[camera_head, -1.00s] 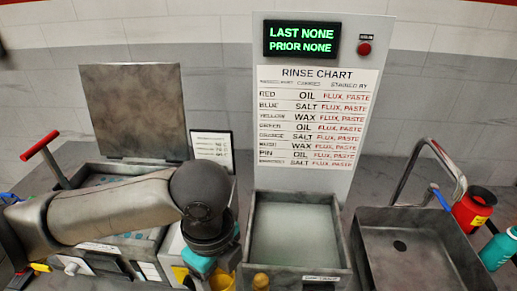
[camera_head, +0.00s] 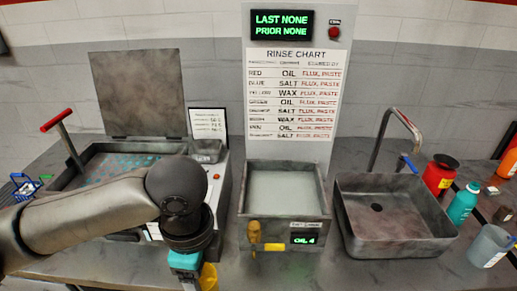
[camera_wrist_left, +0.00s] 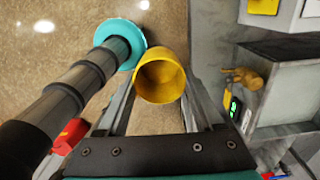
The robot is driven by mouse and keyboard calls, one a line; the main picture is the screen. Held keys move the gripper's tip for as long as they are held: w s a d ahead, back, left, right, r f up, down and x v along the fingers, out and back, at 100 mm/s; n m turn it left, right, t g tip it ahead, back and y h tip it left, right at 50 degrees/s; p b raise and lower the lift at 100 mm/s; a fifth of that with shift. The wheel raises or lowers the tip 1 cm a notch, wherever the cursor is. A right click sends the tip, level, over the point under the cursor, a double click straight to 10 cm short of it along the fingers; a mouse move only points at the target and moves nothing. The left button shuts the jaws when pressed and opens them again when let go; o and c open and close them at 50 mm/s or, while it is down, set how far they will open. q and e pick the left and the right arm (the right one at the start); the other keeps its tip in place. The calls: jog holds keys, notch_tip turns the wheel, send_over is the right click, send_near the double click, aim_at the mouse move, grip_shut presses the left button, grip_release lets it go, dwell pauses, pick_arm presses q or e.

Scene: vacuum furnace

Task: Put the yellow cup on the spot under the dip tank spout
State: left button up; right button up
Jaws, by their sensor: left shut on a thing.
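The yellow cup (camera_wrist_left: 160,78) sits between the fingers of my left gripper (camera_wrist_left: 160,88) in the left wrist view, its open mouth towards the camera. In the head view, the cup (camera_head: 208,277) is partly hidden by my left gripper (camera_head: 188,272), low in front of the counter. The dip tank (camera_head: 242,205) stands to the right, holding pale liquid. Its brass spout (camera_head: 254,232) is on the front, and also shows in the wrist view (camera_wrist_left: 243,77). The cup is apart from the spout, to its left. I cannot make out the spot below. My right gripper is not in view.
A green display (camera_head: 304,239) reading "OIL 4" is on the tank front. A sink (camera_head: 405,243) stands right of the tank, with a red container (camera_head: 439,176) and teal bottle (camera_head: 462,205) beyond. A lidded bath (camera_head: 90,160) is left. Floor (camera_wrist_left: 70,25) lies below the cup.

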pick_arm(q)
jog(key=a+f+n+b, duration=0.1)
jog(key=n, duration=0.2)
jog(key=w+a+f+n+b, duration=0.1)
jog(key=n+b, duration=0.1)
jog(key=n, duration=0.1)
jog(key=f+n+b, duration=0.1)
jog(key=n, duration=0.1)
jog(key=shift+w+a+n+b, duration=0.15)
jog(key=shift+a+n+b, duration=0.25)
jog(key=shift+w+a+f+n+b, duration=0.3)
jog(key=shift+a+n+b, duration=0.4)
jog(key=shift+n, duration=1)
jog(key=shift+w+a+f+n+b, duration=0.15)
jog(key=shift+a+f+n+b, duration=0.25)
jog(key=shift+n+b, duration=1)
jog(key=shift+w+a+f+n+b, duration=0.2)
jog(key=shift+a+f+n+b, duration=0.25)
jog(key=shift+n, duration=1.55)
